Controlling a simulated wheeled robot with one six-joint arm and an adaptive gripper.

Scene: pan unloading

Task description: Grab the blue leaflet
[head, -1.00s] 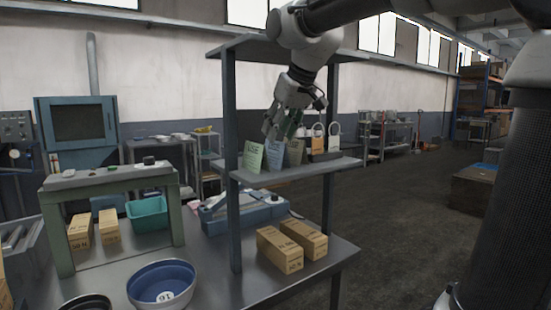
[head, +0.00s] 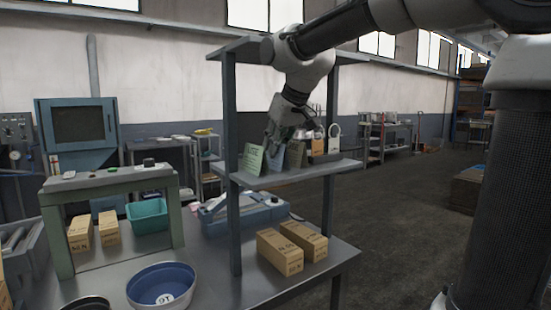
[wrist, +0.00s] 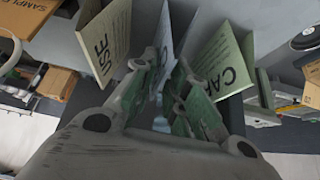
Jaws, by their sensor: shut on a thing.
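The blue leaflet (head: 274,159) stands on the raised shelf, between a green leaflet (head: 251,159) on its left and an olive leaflet (head: 296,155) on its right. My gripper (head: 277,142) reaches down from above with its fingers at the blue leaflet's upper part. In the wrist view the blue leaflet (wrist: 178,32) rises between my gripper's green-padded fingers (wrist: 163,78), which are shut on it. The olive leaflet (wrist: 104,42) is left of it there, and the green leaflet (wrist: 222,60) is close on the right. The blue leaflet's lower edge is hidden in the wrist view.
Padlocks (head: 334,138) stand on the shelf (head: 290,171) right of the leaflets. A shelf post (head: 233,220) is close on the left. Cartons (head: 280,251) and a blue bowl (head: 162,285) are on the table below.

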